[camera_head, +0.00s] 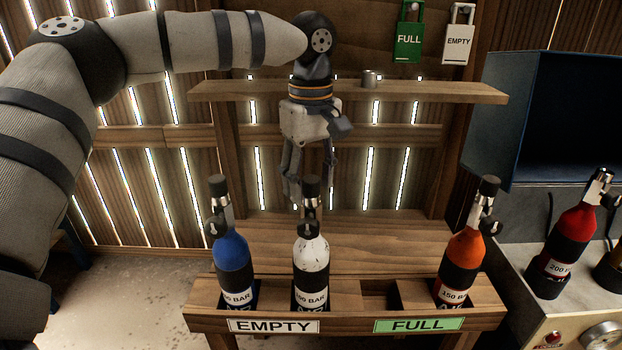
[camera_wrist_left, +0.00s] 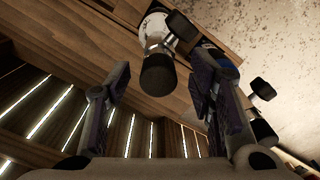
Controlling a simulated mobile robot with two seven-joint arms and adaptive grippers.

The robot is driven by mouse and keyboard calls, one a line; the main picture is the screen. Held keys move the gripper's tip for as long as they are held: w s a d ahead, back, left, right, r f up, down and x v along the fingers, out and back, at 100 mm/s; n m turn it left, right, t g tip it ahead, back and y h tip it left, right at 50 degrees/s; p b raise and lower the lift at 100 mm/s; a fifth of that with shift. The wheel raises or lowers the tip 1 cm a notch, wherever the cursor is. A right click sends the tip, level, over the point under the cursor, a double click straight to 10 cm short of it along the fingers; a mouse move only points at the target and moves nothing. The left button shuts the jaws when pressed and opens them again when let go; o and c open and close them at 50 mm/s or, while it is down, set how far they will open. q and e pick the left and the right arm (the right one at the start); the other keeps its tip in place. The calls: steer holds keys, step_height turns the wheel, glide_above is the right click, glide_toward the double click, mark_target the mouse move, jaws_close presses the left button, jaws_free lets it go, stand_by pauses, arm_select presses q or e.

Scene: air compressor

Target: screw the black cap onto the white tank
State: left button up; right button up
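The white tank (camera_head: 311,257) stands upright in the EMPTY side of the wooden rack. A black cap (camera_head: 311,185) sits at the top of its silver valve; I cannot tell how tightly it is seated. The white tank (camera_wrist_left: 155,22) and black cap (camera_wrist_left: 158,76) also show in the left wrist view. My left gripper (camera_head: 309,192) points down close to the cap, seemingly a little behind or above it. In the left wrist view my left gripper (camera_wrist_left: 161,84) is open, with the cap appearing between the spread fingers and clear of both. My right gripper is not in view.
A blue tank (camera_head: 232,258) stands left of the white one, and an orange tank (camera_head: 462,258) is at the FULL side. A red tank (camera_head: 567,240) stands by the machine at right.

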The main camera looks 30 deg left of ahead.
arm_select(q)
steer(key=shift+o, duration=1.2)
steer(key=shift+r, duration=0.15)
